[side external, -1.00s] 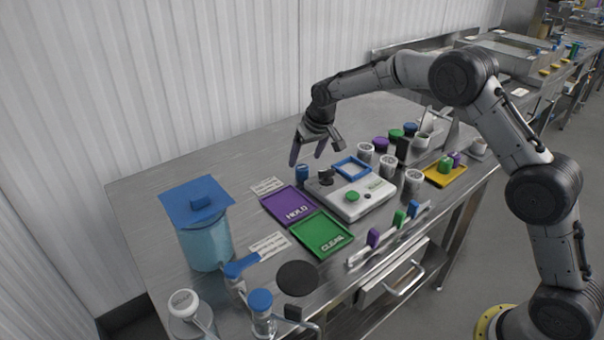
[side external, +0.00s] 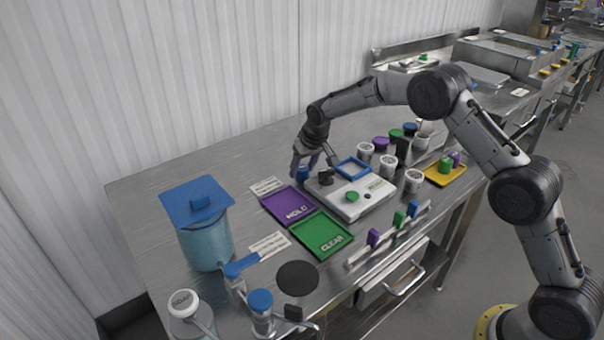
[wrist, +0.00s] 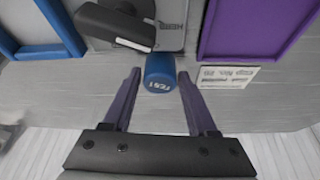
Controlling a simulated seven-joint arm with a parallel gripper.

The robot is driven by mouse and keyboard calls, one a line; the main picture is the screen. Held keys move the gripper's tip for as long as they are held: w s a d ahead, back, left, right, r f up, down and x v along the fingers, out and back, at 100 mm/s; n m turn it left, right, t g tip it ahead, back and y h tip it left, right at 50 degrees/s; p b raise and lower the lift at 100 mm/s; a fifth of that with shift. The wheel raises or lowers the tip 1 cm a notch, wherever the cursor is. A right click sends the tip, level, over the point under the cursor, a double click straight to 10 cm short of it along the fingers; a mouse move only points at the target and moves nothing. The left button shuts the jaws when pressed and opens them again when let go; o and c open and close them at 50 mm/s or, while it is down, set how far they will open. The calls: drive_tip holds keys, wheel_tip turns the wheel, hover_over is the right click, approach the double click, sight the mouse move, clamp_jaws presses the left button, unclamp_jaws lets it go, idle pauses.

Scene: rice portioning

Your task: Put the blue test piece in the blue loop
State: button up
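The blue test piece, a short blue cylinder marked TEST, stands upright on the steel table behind the scale (side external: 303,175); it also shows in the wrist view (wrist: 159,72). My gripper (wrist: 159,79) is open, with one purple finger on each side of the piece and a small gap at both sides. In the side external view my gripper (side external: 310,165) is low over the piece and partly covers it.
The pale scale (side external: 351,211) carries a black part and a green knob. A purple HOLD tray (side external: 273,206) and a green CLEAR tray (side external: 319,249) lie to its left. White containers (side external: 388,166) stand to the right. The table behind the piece is clear.

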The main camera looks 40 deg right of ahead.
clamp_jaws()
drive_tip(key=shift+r, duration=0.15)
